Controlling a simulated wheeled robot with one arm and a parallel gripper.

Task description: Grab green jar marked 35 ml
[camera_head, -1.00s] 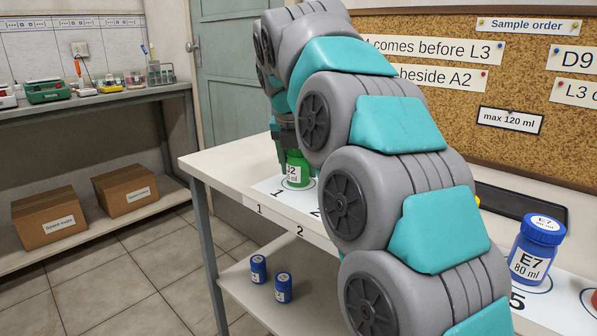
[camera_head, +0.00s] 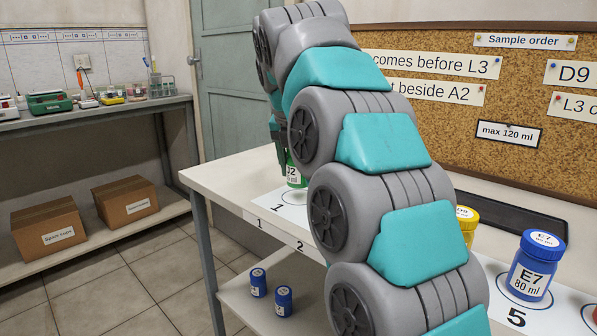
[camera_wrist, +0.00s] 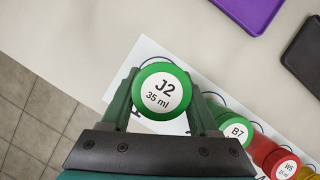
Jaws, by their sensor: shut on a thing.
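The green jar J2, marked 35 ml (camera_wrist: 161,92), sits between the two fingers of my gripper (camera_wrist: 162,95) in the wrist view. The fingers are shut on it, one on each side. In the head view the jar (camera_head: 294,174) shows only in part, near circle 1 on the white number strip, with my arm hiding its right side. I cannot tell whether its base touches the strip. Another green jar, B7 (camera_wrist: 235,130), stands to the right in the wrist view.
A red jar W5 (camera_wrist: 285,165) stands beyond B7. The blue jar E7 (camera_head: 532,268) and a yellow jar (camera_head: 467,222) stand right of my arm. Two blue jars (camera_head: 271,290) are on the lower shelf. A purple tray (camera_wrist: 250,10) and a black tray (camera_head: 512,220) lie behind.

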